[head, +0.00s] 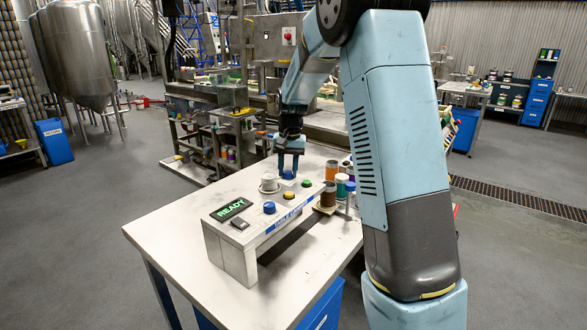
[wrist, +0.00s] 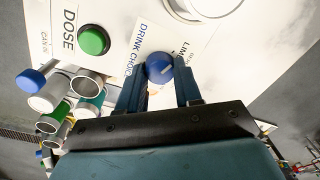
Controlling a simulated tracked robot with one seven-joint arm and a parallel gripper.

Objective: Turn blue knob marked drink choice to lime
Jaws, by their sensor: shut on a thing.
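The blue drink choice knob (wrist: 160,68) sits on the light panel in the wrist view, beside the DRINK CHOICE label (wrist: 135,55).
A green DOSE button (wrist: 93,40) is left of the knob. A white round part (head: 269,183), a yellow button (head: 289,195) and another blue knob (head: 269,207) share the box. A READY display (head: 230,209) is lit. Several cans (head: 331,170) stand right of the box.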

